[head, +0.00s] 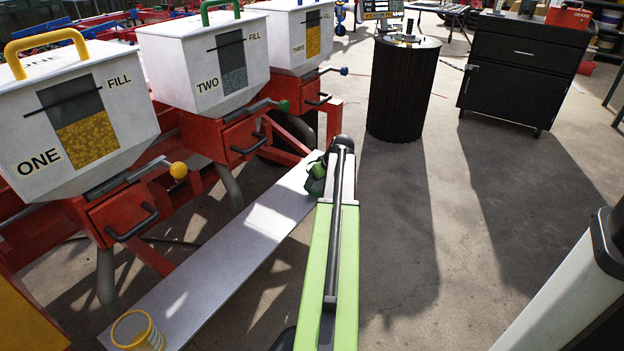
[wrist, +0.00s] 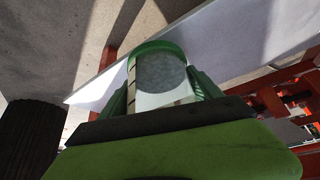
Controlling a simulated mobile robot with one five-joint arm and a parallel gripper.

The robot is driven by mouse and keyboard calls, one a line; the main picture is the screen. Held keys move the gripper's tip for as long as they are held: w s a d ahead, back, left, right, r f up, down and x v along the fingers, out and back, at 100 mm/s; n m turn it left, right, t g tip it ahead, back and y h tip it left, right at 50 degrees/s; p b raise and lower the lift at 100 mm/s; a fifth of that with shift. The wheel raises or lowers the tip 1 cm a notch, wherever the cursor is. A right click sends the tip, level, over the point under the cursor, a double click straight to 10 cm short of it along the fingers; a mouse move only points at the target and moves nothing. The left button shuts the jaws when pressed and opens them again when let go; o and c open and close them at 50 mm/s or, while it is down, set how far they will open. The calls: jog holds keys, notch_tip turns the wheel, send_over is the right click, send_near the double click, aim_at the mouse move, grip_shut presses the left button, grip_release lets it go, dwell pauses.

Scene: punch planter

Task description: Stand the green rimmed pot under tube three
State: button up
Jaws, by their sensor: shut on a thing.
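My gripper (head: 317,175) is at the far end of the white board, partly hidden by my arm in the head view. In the wrist view its green fingers (wrist: 163,88) are shut on the green rimmed pot (wrist: 158,46), one on each side. A grey speckled surface shows inside the pot. The pot is over or on the white board (head: 235,245); I cannot tell whether it touches. The hopper marked three (head: 297,35) stands at the back of the row, with yellow in its window.
Hopper one (head: 70,120) and hopper two (head: 205,65) stand nearer, with levers and red drawers jutting toward the board. A yellow rimmed pot (head: 138,330) is on the board's near end. A black ribbed bin (head: 402,90) and a black cabinet (head: 520,75) stand behind right. The right floor is clear.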

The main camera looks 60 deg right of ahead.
jog(key=w, duration=0.1)
jog(key=w+d, duration=0.1)
jog(key=w, duration=0.1)
jog(key=shift+d, duration=0.15)
jog(key=shift+b+x, duration=1)
jog(key=shift+x, duration=0.05)
jog(key=shift+s+r, duration=0.1)
jog(key=shift+r, duration=0.05)
jog(key=shift+f, duration=0.25)
jog(key=o, duration=1.6)
jog(key=shift+r, duration=0.1)
jog(key=shift+c, duration=0.2)
jog(key=shift+r, duration=0.1)
